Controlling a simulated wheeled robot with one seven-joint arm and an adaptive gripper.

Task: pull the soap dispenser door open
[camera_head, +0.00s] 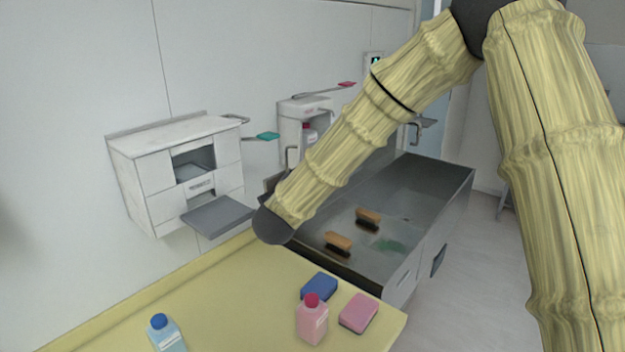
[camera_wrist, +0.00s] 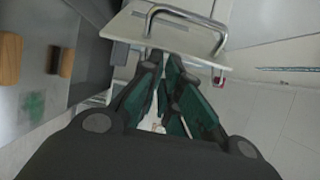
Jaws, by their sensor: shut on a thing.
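The white soap dispenser (camera_head: 303,106) hangs on the wall above the sink, with a red-tipped lever (camera_head: 346,85) on top. Its front looks open, and a red-capped bottle (camera_head: 308,134) shows inside. In the wrist view a white panel, which looks like the dispenser door (camera_wrist: 128,27), carries a bent metal handle (camera_wrist: 188,16). My gripper (camera_wrist: 164,62) has its dark green fingers close together at the panel's near edge, shut on the door. The exact contact is hidden. In the head view my arm covers the gripper and much of the door.
A steel sink (camera_head: 440,177) holds two brushes (camera_head: 338,241). A wall cabinet (camera_head: 150,185) with a lowered grey flap stands left. The yellow counter (camera_head: 240,300) holds a blue bottle (camera_head: 165,335), a pink bottle (camera_head: 312,325) and two sponges (camera_head: 358,313). Floor on the right is clear.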

